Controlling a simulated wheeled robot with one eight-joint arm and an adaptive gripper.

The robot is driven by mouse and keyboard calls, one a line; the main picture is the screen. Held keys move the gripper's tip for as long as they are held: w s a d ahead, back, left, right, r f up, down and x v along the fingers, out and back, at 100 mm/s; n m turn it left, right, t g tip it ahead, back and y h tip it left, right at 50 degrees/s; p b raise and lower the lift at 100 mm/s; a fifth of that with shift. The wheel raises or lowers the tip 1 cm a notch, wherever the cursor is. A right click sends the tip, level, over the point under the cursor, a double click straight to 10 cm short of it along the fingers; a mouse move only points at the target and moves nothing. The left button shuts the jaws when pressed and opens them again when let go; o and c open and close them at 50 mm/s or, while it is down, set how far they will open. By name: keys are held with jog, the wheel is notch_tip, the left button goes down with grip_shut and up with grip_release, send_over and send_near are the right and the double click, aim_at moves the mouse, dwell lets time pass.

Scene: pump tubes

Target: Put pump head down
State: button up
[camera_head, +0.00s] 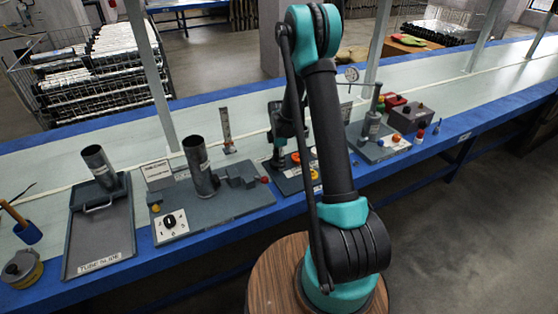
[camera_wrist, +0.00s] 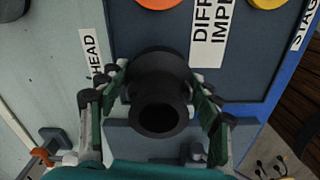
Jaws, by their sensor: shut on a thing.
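The pump head, a black flanged cylinder with a round opening (camera_wrist: 158,62), is between the fingers of my gripper (camera_wrist: 155,80) in the wrist view. The fingers press on it from both sides. Below it is a dark grey board (camera_wrist: 135,30) with labels, one reading "HEAD" (camera_wrist: 92,58); whether the pump head touches the board I cannot tell. In the head view my gripper (camera_head: 278,158) is low over the board (camera_head: 290,183) in the middle of the bench, partly hidden by my arm, and the pump head there is hard to make out.
Orange (camera_wrist: 158,3) and yellow discs lie on the board just beyond the pump head. A station with an upright grey tube (camera_head: 196,160) stands to the left, and one with a gauge (camera_head: 352,75) to the right. A tray marked "TUBE SLIDE" (camera_head: 98,235) is further left.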

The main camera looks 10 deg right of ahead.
jog(key=o, duration=1.3)
notch_tip(320, 180, up, 12)
jog(key=shift+f, duration=0.1)
jog(key=shift+s+r, duration=0.15)
jog(key=shift+r, duration=0.05)
jog(key=s+d+r+m+t, duration=0.1)
jog(key=s+r+m, duration=0.25)
jog(key=s, duration=0.35)
jog(key=s+d+r+m+t, duration=0.1)
jog(key=s+d+r+m, duration=0.1)
jog(key=s+m, duration=0.4)
jog(key=s+d+f+m+t, duration=0.2)
jog(key=s+m, duration=0.7)
jog(key=s, duration=0.9)
